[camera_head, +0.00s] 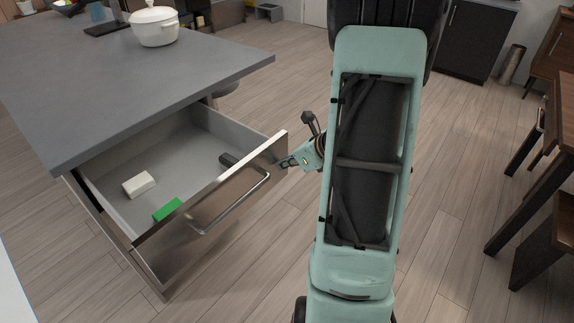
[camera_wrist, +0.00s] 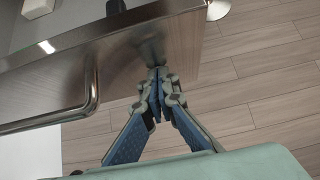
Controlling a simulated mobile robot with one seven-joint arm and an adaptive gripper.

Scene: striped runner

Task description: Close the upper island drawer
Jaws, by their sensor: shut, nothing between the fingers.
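The upper island drawer (camera_head: 212,210) stands open in the head view, pulled well out below the grey counter. Its front is shiny brown metal with a silver bar handle (camera_head: 232,203). The drawer holds a white block (camera_head: 138,184), a green block (camera_head: 168,210) and a dark item (camera_head: 229,160). My gripper (camera_head: 284,163) is shut and empty at the right end of the drawer front. In the wrist view its fingertips (camera_wrist: 157,72) are close to the drawer front (camera_wrist: 120,60), right of the handle (camera_wrist: 92,90). I cannot tell whether they touch it.
The grey island counter (camera_head: 120,75) carries a white pot (camera_head: 155,26) and a dark flat item (camera_head: 107,28). Wooden furniture (camera_head: 545,190) stands at the right. The wood floor (camera_head: 450,230) between is clear.

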